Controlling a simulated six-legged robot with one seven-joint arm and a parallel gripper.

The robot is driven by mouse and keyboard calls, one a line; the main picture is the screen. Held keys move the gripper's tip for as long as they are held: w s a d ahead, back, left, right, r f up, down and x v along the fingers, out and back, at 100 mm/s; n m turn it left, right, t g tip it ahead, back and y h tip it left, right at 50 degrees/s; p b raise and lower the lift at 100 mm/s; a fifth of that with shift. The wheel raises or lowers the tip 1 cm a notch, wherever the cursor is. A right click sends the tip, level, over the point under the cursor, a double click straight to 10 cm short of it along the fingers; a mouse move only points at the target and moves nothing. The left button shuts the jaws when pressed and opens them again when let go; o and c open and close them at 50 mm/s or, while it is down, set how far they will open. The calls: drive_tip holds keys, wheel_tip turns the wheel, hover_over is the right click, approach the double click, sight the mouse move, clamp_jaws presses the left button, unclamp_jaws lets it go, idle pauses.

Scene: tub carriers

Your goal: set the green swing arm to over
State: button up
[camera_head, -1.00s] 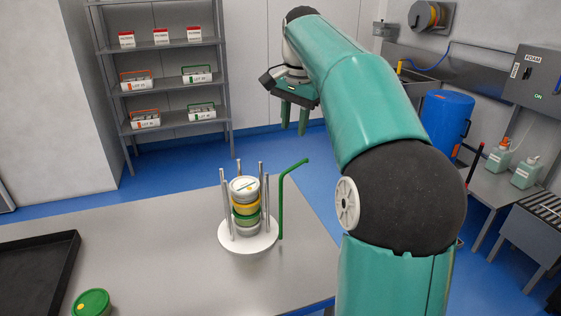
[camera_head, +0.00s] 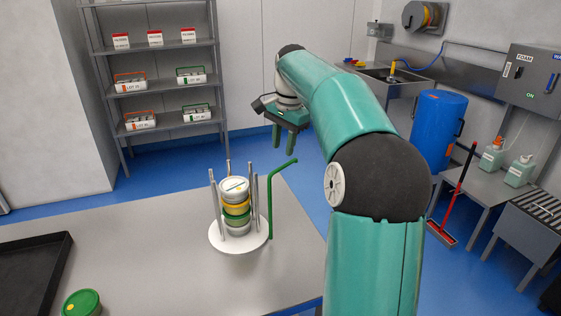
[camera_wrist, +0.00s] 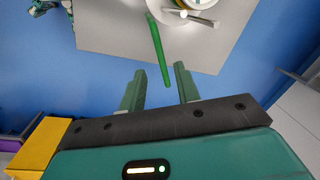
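The green swing arm (camera_head: 271,205) is a thin green post with a bent top, standing at the right edge of the round white carrier base (camera_head: 225,245). Its bent end points right, away from the stacked tubs (camera_head: 235,207), which stand between several grey rods. In the wrist view the swing arm (camera_wrist: 158,50) reaches down toward the gap between my fingers. My gripper (camera_head: 282,148) is open and empty, above and beyond the swing arm in the head view. In the wrist view my gripper's fingers (camera_wrist: 160,88) are apart, with the swing arm's tip just ahead of them, not between them.
The carrier stands on a grey table (camera_head: 150,235). A black tray (camera_head: 35,270) and a green-lidded tub (camera_head: 82,303) are at the table's left. A shelf rack (camera_head: 160,85) stands behind. Floor beyond the table's far edge is clear.

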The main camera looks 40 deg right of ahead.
sight(281, 167)
drive_tip(key=f, duration=0.6)
drive_tip(key=shift+w+a, duration=0.1)
drive_tip(key=shift+w, duration=0.3)
clamp_jaws()
